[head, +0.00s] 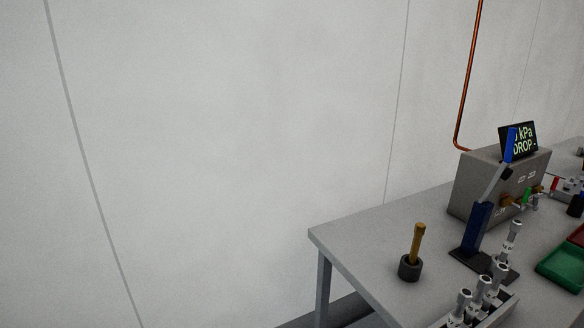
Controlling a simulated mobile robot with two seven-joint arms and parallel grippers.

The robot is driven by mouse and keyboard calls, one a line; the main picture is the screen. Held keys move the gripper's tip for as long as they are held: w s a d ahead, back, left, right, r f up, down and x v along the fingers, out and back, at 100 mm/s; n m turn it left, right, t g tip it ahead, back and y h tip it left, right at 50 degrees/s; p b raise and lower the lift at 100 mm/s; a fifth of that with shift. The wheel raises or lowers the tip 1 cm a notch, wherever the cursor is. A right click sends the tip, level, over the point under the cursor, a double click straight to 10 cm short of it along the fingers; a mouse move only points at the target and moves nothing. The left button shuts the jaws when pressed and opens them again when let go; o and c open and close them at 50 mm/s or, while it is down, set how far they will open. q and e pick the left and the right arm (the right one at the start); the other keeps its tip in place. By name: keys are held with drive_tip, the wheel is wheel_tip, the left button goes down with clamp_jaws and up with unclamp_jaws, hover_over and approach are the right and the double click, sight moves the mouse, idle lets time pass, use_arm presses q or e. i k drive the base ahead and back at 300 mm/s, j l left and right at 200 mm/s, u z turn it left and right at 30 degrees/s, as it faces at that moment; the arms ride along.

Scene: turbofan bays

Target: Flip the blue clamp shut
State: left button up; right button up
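The blue clamp (478,226) stands on a dark base plate on the table at the right of the head view. Its blue body is upright, and a grey link rises from it, leaning right, to a blue end piece (511,144) that overlaps the display. The raised arm looks open, though whether anything lies under it cannot be told. Neither of my grippers is in view.
A grey table (370,240) fills the lower right. On it are a grey box (485,178) with a display, a brass rod in a dark holder (410,268), several silver fittings (484,292) in a rack, and a green tray (560,268). A copper pipe (466,90) runs up the wall.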

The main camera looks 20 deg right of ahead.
sight(504, 173)
drive_tip(key=i+j+z, duration=0.1)
drive_tip(key=z, duration=0.3)
drive_tip(key=i+j+z, duration=0.15)
drive_tip(key=z, duration=0.3)
drive_tip(key=i+j+z, duration=0.15)
drive_tip(key=z, duration=0.25)
drive_tip(key=i+j+z, duration=0.2)
drive_tip(key=z, duration=0.3)
drive_tip(key=i+j+z, duration=0.1)
drive_tip(key=j+z, duration=0.4)
drive_tip(key=i+j+z, duration=0.1)
drive_tip(key=j+z, duration=0.15)
drive_tip(key=i+j+z, duration=0.2)
drive_tip(key=j, duration=0.15)
drive_tip(key=k+u, duration=0.15)
drive_tip(key=u, duration=0.25)
